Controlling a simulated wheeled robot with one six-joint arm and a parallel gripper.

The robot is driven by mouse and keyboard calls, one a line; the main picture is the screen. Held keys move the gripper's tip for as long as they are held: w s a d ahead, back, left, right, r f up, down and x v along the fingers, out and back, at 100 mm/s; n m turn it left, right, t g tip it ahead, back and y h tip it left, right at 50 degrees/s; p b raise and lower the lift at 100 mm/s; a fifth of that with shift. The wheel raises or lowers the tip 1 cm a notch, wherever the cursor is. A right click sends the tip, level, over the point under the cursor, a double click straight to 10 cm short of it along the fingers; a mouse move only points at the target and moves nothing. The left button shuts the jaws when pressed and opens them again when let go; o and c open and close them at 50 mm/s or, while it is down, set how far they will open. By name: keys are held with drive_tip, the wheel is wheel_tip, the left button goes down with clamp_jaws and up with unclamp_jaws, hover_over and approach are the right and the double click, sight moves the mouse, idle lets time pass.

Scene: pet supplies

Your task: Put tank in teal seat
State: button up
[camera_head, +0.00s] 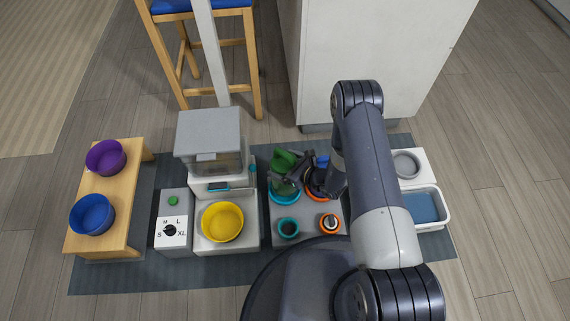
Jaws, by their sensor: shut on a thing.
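The tank (283,163) looks green and stands upright at the left back of a grey base. The teal seat (284,199) is a ring on that base, right under the tank. I cannot tell whether the tank rests in the ring or hangs just above it. My gripper (293,181) reaches in from the right and is shut on the tank; the fingers cover part of it.
An orange ring (332,198) lies partly under my wrist, with a blue part (322,161) behind. Small teal (288,227) and orange (329,223) rings sit in front. A feeder with a yellow bowl (222,222) stands left; a blue-filled tray (425,208) lies right.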

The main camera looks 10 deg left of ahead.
drive_tip(key=shift+w+f+b, duration=0.1)
drive_tip(key=shift+f+b, duration=0.65)
drive_tip(key=shift+f, duration=1.7)
drive_tip(key=o, duration=1.7)
drive_tip(key=shift+f, duration=0.1)
drive_tip(key=shift+o, duration=0.2)
drive_tip(key=p+v, duration=0.3)
drive_tip(key=v, duration=0.9)
